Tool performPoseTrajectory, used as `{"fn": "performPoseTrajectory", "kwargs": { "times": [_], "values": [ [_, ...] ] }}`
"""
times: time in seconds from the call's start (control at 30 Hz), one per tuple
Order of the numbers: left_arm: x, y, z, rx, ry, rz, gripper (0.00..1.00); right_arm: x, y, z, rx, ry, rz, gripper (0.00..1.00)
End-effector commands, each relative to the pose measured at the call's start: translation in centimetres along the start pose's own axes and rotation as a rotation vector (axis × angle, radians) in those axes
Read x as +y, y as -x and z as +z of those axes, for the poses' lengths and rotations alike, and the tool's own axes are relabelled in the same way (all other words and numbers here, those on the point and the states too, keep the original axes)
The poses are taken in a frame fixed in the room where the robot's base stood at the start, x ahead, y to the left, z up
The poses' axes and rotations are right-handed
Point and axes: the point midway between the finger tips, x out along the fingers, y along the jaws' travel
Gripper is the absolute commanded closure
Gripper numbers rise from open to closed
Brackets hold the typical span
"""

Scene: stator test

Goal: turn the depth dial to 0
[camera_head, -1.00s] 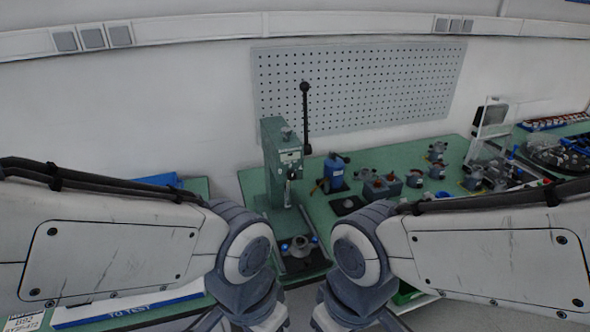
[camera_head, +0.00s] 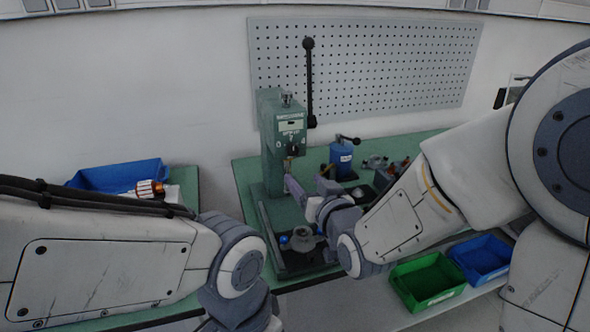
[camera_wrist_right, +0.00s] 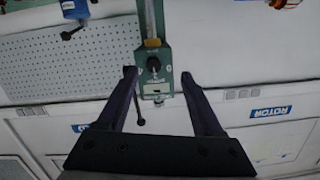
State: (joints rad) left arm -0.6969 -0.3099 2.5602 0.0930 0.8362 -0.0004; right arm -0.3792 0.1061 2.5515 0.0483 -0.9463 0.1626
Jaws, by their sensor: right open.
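The green press (camera_head: 273,140) stands on the bench with a black lever up at its right. In the right wrist view, which is upside down, the press head (camera_wrist_right: 155,84) carries a round black knob (camera_wrist_right: 153,64) on its front, with small pale marks around it; this looks like the depth dial. Its setting is too small to read. My right gripper (camera_head: 292,184) is in front of the press; in the wrist view its open fingers (camera_wrist_right: 158,76) frame the knob from either side, with nothing between them held. My left gripper is below the picture edge.
A blue device (camera_head: 341,158) with a black handle stands right of the press. A blue bin (camera_head: 120,175) and a copper-wound rotor (camera_head: 150,188) are at left. Green (camera_head: 428,282) and blue (camera_head: 482,258) bins sit low at front right. A pegboard (camera_head: 400,70) is behind.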

Motion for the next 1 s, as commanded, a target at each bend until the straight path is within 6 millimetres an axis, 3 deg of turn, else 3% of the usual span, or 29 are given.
{"fn": "performPoseTrajectory", "kwargs": {
  "times": [0.1, 0.23, 0.57, 0.8, 1.0],
  "values": [
    [-0.1, -1.4, 0.1, 0.000, 0.000, 0.000, 0.50, 0.9, -0.5, -0.3, 0.098, -0.010, 0.003, 0.32],
    [-0.1, -1.0, 0.0, 0.001, 0.000, 0.000, 0.50, 1.1, -0.7, -1.1, 0.140, -0.013, 0.002, 0.32],
    [0.3, 3.6, -0.2, 0.001, 0.000, 0.000, 0.50, 0.8, -3.0, -2.1, 0.138, -0.013, -0.001, 0.32],
    [0.3, 4.4, -0.2, 0.000, 0.000, 0.000, 0.50, 0.9, -7.8, -2.4, 0.144, -0.013, -0.002, 0.32],
    [0.4, 5.0, -0.3, 0.000, 0.000, 0.000, 0.50, 0.9, -10.2, -2.6, 0.143, -0.013, -0.002, 0.32]
  ]
}}
